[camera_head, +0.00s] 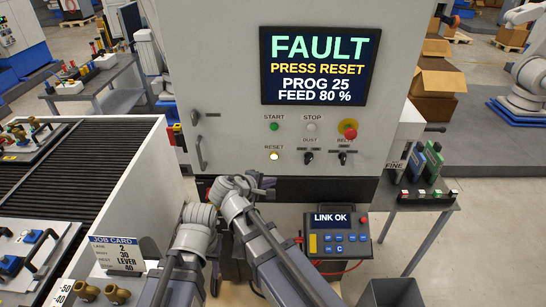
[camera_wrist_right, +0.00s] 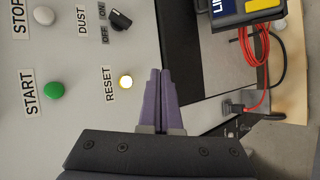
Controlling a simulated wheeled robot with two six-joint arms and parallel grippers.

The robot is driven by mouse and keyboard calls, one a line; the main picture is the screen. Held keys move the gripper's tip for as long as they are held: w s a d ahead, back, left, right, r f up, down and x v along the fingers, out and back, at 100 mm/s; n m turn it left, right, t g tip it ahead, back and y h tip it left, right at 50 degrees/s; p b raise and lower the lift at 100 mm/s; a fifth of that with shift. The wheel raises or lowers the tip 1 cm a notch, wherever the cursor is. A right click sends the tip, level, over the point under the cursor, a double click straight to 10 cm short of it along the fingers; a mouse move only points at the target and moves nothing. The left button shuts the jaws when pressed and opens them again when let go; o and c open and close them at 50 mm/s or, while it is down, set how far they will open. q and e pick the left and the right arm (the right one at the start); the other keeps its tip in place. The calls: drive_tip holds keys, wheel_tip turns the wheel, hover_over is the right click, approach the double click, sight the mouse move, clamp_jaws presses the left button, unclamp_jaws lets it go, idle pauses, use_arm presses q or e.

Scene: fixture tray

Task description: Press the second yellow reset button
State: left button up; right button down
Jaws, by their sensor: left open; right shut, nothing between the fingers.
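The RESET button (camera_head: 274,156) glows pale yellow at the lower left of the machine's control panel, under the green START button (camera_head: 275,127). It also shows lit in the right wrist view (camera_wrist_right: 125,81). My right gripper (camera_wrist_right: 159,72) is shut and empty; its purple fingers point towards the panel, just below the button and apart from it in the picture. Whether they touch the panel cannot be told. My left arm's wrist shows at the bottom centre of the head view, but its gripper fingers are hidden. The screen (camera_head: 320,66) reads FAULT, PRESS RESET.
The STOP button (camera_head: 311,127), a red emergency knob (camera_head: 348,129) and the dust knob (camera_head: 308,158) are nearby. A blue pendant (camera_head: 338,240) reading LINK OK sits lower right, with a red cable (camera_wrist_right: 268,55). A door handle (camera_head: 201,152) juts out left of RESET.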

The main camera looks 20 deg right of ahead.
sight(271, 163)
drive_tip(key=shift+w, duration=0.1)
drive_tip(key=shift+w+d, duration=0.4)
drive_tip(key=shift+w, duration=1)
drive_tip(key=shift+w+d, duration=0.45)
drive_tip(key=shift+w, duration=0.9)
drive_tip(key=shift+w+d, duration=0.4)
drive_tip(key=shift+w, duration=1)
drive_tip(key=shift+w, duration=0.1)
drive_tip(key=shift+w+d, duration=0.1)
drive_tip(key=shift+w, duration=0.2)
drive_tip(key=shift+w+d, duration=0.1)
drive_tip(key=shift+w, duration=0.35)
drive_tip(key=shift+s, duration=0.1)
drive_tip(key=shift+s+a, duration=0.25)
drive_tip(key=shift+s, duration=0.5)
drive_tip(key=shift+s, duration=0.1)
